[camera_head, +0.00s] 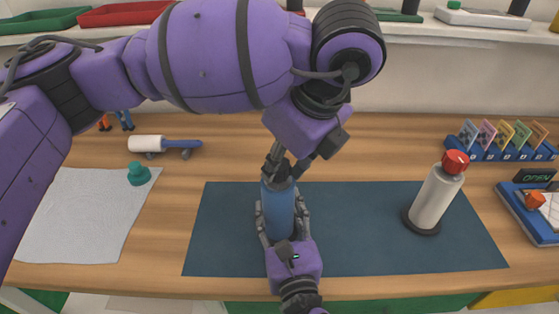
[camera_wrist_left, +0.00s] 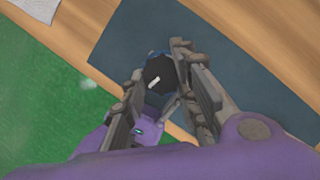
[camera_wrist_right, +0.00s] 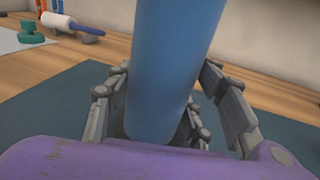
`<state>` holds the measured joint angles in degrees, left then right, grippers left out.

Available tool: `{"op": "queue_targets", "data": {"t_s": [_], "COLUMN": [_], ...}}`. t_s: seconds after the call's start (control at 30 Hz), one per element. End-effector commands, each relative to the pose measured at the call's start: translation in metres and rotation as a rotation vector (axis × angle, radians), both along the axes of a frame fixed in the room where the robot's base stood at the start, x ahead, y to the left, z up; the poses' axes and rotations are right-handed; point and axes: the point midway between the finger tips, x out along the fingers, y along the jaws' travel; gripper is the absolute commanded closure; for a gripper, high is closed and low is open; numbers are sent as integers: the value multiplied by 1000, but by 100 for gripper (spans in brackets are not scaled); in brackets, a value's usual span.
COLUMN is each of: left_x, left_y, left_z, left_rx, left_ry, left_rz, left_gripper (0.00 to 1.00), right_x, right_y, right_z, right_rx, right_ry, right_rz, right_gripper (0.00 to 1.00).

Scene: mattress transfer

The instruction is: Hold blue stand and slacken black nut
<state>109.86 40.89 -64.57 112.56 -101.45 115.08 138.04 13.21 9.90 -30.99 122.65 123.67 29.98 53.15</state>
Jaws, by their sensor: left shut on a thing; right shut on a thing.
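The blue stand (camera_head: 279,210) is an upright cylinder on the dark mat in the head view, and it also fills the middle of the right wrist view (camera_wrist_right: 166,60). My right gripper (camera_head: 281,222) comes from the front edge and is shut around its lower part. The black nut (camera_wrist_left: 158,75) sits on top of the stand and has a white mark, seen from above in the left wrist view. My left gripper (camera_head: 279,166) points down from above and is shut on the nut, its fingers on either side. The fingers partly hide the nut in the head view.
A white bottle with a red cap (camera_head: 439,193) stands on the right of the dark mat (camera_head: 345,245). A teal knob (camera_head: 139,174) rests on a pale cloth (camera_head: 75,215) at left. A white and blue tool (camera_head: 163,144) lies behind. A card rack (camera_head: 500,143) stands back right.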

Motion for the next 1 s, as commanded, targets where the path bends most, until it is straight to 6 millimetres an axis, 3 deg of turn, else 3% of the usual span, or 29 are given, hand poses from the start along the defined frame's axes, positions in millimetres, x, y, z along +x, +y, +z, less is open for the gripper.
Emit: {"op": "queue_targets", "data": {"t_s": [0.6,0.63,0.7,1.0], "left_x": [-3,-3,-3,-2], "left_y": [2,2,2,1], "left_z": [-2,-2,-2,-1], "left_rx": [12,12,12,7], "left_ry": [11,11,11,6], "left_rz": [39,39,38,40], "left_gripper": [98,70,61,58], "right_x": [3,3,3,2], "right_y": [-5,-5,-5,-3], "right_z": [2,2,2,2], "right_rx": [7,7,7,5], "right_ry": [0,1,0,-2], "right_rz": [-14,-14,-13,-7], "right_gripper": [100,100,100,100]}}
